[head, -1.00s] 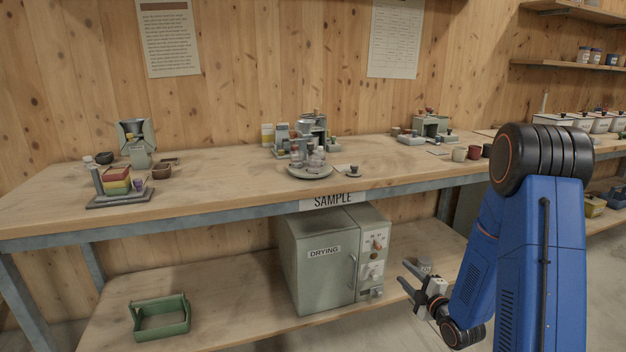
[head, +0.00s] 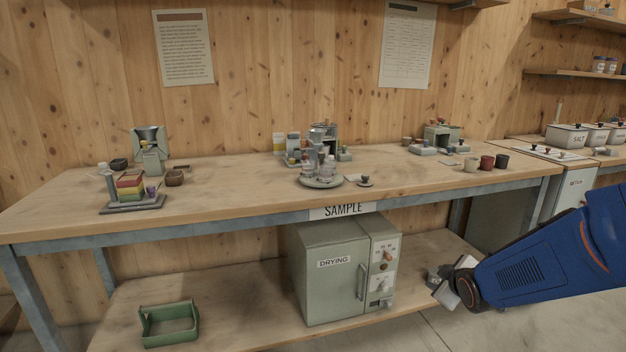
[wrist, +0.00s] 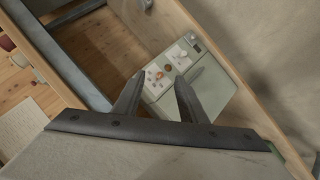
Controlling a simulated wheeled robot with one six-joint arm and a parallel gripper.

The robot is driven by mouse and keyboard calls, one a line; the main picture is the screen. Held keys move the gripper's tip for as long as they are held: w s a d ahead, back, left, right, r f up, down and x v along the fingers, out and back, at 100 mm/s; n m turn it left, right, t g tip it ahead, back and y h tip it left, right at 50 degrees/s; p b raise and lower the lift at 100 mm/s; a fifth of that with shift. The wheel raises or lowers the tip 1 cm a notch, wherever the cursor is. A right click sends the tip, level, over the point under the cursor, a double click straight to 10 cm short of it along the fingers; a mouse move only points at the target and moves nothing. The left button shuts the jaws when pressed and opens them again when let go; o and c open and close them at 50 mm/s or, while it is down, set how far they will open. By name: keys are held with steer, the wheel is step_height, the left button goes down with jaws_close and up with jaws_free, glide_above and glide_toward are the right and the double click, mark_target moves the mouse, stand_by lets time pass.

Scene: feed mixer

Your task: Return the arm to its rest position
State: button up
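My blue arm (head: 550,262) reaches in from the right edge in the head view, low in front of the bench. My gripper shows in the wrist view (wrist: 157,98) with its two dark fingers apart and nothing between them.
The workbench (head: 240,202) carries a stack of coloured blocks (head: 130,185), a round tray of jars (head: 320,182) and several small cups. A green open carrier (head: 168,325) sits on the lower shelf. A counter with white bins (head: 567,136) stands right. The floor (head: 500,332) is clear.

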steer(key=s+a+r+m+g, duration=0.2)
steer(key=s+m, duration=0.1)
steer(key=s, duration=0.7)
steer(key=s+a+r+m+g, duration=0.2)
steer(key=s+m, duration=0.1)
steer(key=s, duration=0.7)
steer(key=s+a+r+m+g, duration=0.2)
steer(key=s+r+m, duration=0.1)
steer(key=s, duration=0.8)
steer(key=shift+y, duration=0.4)
